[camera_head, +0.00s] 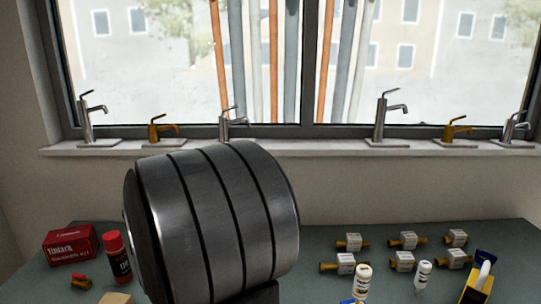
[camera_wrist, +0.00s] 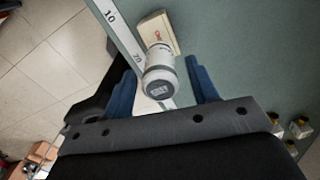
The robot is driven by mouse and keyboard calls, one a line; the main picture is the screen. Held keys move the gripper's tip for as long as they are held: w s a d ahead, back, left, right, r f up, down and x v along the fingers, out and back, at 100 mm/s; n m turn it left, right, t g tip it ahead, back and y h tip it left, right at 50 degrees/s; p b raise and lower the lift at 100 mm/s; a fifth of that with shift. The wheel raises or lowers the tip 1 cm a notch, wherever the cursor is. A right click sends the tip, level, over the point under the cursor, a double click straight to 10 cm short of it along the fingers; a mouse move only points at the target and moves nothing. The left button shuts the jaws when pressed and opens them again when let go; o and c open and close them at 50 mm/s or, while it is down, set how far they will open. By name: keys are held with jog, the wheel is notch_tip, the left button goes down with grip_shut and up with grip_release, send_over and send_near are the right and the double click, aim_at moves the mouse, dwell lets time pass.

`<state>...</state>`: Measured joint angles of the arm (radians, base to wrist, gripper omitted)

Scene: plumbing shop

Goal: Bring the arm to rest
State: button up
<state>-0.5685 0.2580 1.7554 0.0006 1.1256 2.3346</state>
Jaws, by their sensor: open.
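My gripper (camera_wrist: 158,80) shows in the wrist view with its two blue fingers spread apart. A white bottle with a grey cap (camera_wrist: 160,72) shows between the fingers in the picture, with gaps on both sides. I cannot tell how far below the fingertips it stands. In the head view my own large grey arm link fills the middle and hides my gripper and part of the bench.
The green bench (camera_head: 330,285) carries a red box (camera_head: 70,243) and a red-capped bottle (camera_head: 118,257) at left. At right are several tagged brass fittings (camera_head: 403,241), white bottles (camera_head: 362,281) and a yellow holder (camera_head: 478,286). Taps line the windowsill (camera_head: 320,147). A ruler (camera_wrist: 122,38) lies below my gripper.

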jog(key=shift+r, duration=0.6)
jog(key=shift+f, duration=0.1)
